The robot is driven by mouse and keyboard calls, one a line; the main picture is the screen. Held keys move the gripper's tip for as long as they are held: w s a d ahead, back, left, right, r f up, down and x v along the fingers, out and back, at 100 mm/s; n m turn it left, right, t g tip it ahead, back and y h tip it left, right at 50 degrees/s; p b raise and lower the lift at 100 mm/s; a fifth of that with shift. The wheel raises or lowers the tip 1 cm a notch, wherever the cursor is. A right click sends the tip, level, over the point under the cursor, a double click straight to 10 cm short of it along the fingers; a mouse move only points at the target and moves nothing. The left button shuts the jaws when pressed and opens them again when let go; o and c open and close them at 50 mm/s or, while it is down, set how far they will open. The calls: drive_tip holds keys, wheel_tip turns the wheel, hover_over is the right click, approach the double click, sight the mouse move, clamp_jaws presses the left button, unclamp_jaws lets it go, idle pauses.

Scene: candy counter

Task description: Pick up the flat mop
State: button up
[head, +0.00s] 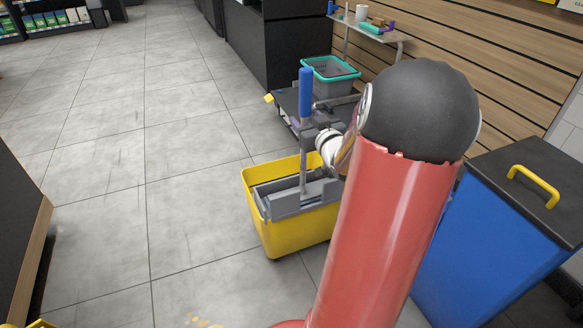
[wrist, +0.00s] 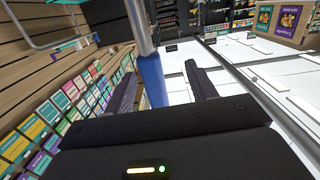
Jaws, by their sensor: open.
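The flat mop shows in the head view as a blue grip (head: 306,92) on a thin grey pole (head: 303,170). It stands upright, its lower end going down into the grey wringer of the yellow bucket (head: 290,235); no flat mop head can be made out. My gripper (head: 318,133) is at the pole, just below the blue grip, partly hidden by my arm. In the wrist view, my gripper (wrist: 161,72) is open, with the blue grip (wrist: 152,82) and grey pole between its two fingers, nearer the left one. I cannot tell whether a finger touches it.
Behind the bucket is a dark cart (head: 289,105) with a grey, teal-rimmed basket (head: 331,78). A blue bin (head: 478,245) with a black lid stands at right, and a slatted wall (head: 480,60) behind.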

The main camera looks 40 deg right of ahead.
sight(307, 110)
drive_tip(key=shift+s+d+t, duration=0.25)
drive_tip(key=shift+d+t, duration=0.05)
drive_tip(key=shift+d, duration=0.25)
drive_tip(key=shift+w+d+r, duration=0.1)
drive_tip(key=shift+w+d, duration=0.05)
drive_tip(key=shift+d, duration=0.05)
drive_tip(key=x, duration=0.7)
drive_tip(key=shift+w+d+r, duration=0.1)
drive_tip(key=shift+w, duration=0.05)
drive_tip(key=c, duration=1)
drive_tip(key=shift+r, duration=0.1)
drive_tip(key=shift+c, duration=0.3)
